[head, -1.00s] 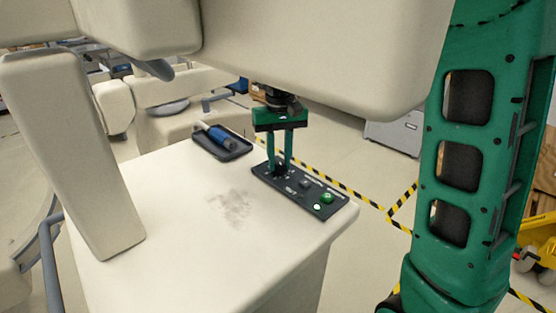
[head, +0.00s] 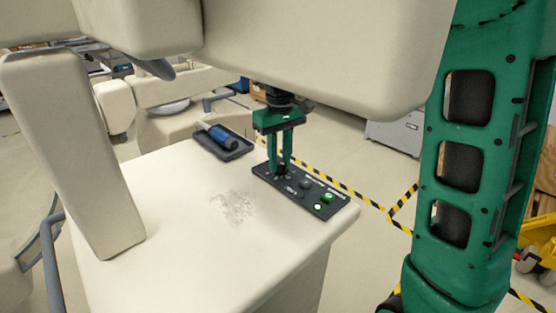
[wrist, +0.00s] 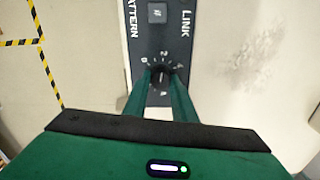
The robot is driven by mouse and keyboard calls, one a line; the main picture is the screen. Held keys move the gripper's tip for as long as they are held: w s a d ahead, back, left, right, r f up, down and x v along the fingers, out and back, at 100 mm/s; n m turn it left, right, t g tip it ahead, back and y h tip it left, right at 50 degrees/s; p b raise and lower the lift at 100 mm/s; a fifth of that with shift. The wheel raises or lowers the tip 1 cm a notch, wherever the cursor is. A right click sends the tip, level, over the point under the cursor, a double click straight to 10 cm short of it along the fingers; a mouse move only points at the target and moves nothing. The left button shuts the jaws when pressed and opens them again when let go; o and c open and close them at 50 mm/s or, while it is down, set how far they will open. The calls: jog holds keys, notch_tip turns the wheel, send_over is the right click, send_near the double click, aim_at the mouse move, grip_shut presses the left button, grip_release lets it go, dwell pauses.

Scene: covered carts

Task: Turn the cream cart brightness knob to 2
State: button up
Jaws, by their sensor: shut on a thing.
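The brightness knob (wrist: 161,77) is small, black and round, with a pale pointer line. In the wrist view it sits between the two green fingertips of my gripper (wrist: 162,84), which are shut on it. The pointer line looks roughly upright in that view, near the printed 2, but the exact reading is too small to tell. The dark control panel (head: 313,196) lies on the top of the cream cart (head: 165,215). In the head view my gripper (head: 281,164) points down at the panel's far-left end, and its fingers largely hide the knob.
A black tray (head: 222,145) holding a blue cylinder (head: 221,137) lies at the cart's back. A cream post (head: 75,155) stands at left.

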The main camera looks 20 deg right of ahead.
aim_at(280, 161)
jog(key=shift+w+r, duration=0.1)
jog(key=o, duration=1)
jog(key=shift+o, duration=0.2)
notch_tip(280, 161, up, 11)
jog(key=shift+f, duration=0.2)
jog(key=s+d+f+m, duration=0.3)
jog(key=s+d+f, duration=0.1)
jog(key=s, duration=0.6)
jog(key=s+d+f+m, duration=0.3)
jog(key=s+d+f, duration=0.2)
jog(key=s, duration=0.5)
jog(key=s+d+f+m, duration=0.3)
jog(key=s+d+f, duration=0.1)
jog(key=s+d, duration=0.4)
jog(key=s, duration=0.2)
jog(key=shift+s+d+f, duration=0.15)
jog(key=shift+s+d, duration=0.05)
jog(key=shift+s, duration=0.2)
